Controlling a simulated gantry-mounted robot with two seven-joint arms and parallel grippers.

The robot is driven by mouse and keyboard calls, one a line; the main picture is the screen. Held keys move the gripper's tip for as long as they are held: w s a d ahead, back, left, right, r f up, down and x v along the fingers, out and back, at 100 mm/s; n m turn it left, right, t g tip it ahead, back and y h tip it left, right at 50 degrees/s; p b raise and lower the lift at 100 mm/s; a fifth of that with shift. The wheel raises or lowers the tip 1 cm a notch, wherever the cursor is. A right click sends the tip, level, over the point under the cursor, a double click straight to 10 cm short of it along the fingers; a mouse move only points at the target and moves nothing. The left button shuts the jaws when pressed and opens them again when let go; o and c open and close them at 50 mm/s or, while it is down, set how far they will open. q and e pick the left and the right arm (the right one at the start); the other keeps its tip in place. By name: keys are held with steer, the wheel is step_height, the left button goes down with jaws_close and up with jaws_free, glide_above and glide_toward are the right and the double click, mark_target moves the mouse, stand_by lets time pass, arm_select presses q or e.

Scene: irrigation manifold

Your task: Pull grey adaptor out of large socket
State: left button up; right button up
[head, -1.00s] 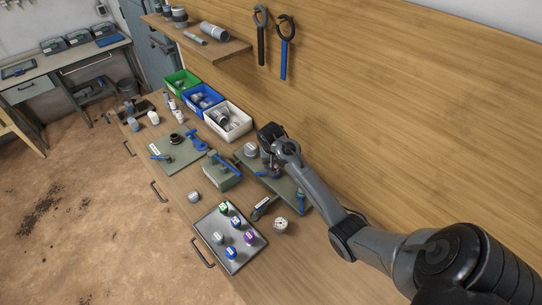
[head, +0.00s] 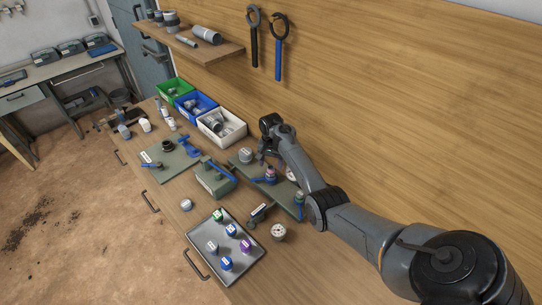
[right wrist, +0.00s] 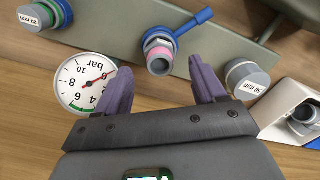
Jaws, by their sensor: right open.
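A grey cylindrical piece (head: 246,155) sits at the far left end of the green manifold board (head: 285,196). In the right wrist view a grey piece labelled 50 mm (right wrist: 247,78) stands right of my fingers; I cannot tell where adaptor and socket meet. My right gripper (head: 262,155) is open and empty above the board, close to the grey piece. In the right wrist view its fingers (right wrist: 160,66) are spread, with the middle socket with a pink ring (right wrist: 159,62) beyond the gap. My left gripper is not in view.
A blue-handled valve (right wrist: 185,27) adjoins the middle socket. A gauge (right wrist: 85,82) is left of my fingers. A white bin (head: 222,125) of fittings stands behind the board. A tray (head: 245,267) with several capped pieces lies in front. The wooden wall (head: 400,100) is close behind.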

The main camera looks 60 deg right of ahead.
mark_target(271, 167)
steer(key=shift+f+b, duration=0.3)
steer(key=shift+f, duration=1.9)
steer(key=c, duration=1.3)
steer(key=shift+r, duration=0.1)
steer(key=shift+r+p, duration=0.25)
steer(key=shift+p, duration=0.15)
steer(key=shift+r+p, duration=0.65)
steer(key=shift+p, duration=0.1)
steer(key=shift+r, duration=0.15)
